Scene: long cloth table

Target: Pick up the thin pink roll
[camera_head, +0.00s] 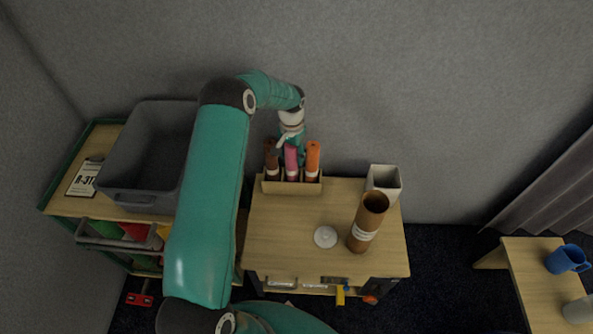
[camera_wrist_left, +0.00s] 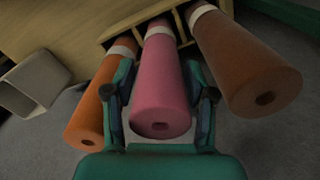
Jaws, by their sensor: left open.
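The thin pink roll (camera_head: 291,160) stands upright in the middle slot of a wooden holder (camera_head: 292,187) at the back of the table. A brown roll (camera_head: 271,158) is on its left and an orange roll (camera_head: 312,158) on its right. My left gripper (camera_head: 293,146) is at the upper part of the pink roll, coming from above and behind. In the left wrist view the pink roll (camera_wrist_left: 161,90) lies between the open fingers of my left gripper (camera_wrist_left: 163,100), with the orange roll and brown roll close outside them. My right gripper is not in view.
A large brown tube (camera_head: 367,222), a white round lid (camera_head: 325,237) and a white square container (camera_head: 384,180) stand to the right on the table (camera_head: 280,235). A grey bin (camera_head: 150,150) is on the left. A blue mug (camera_head: 567,259) is far right.

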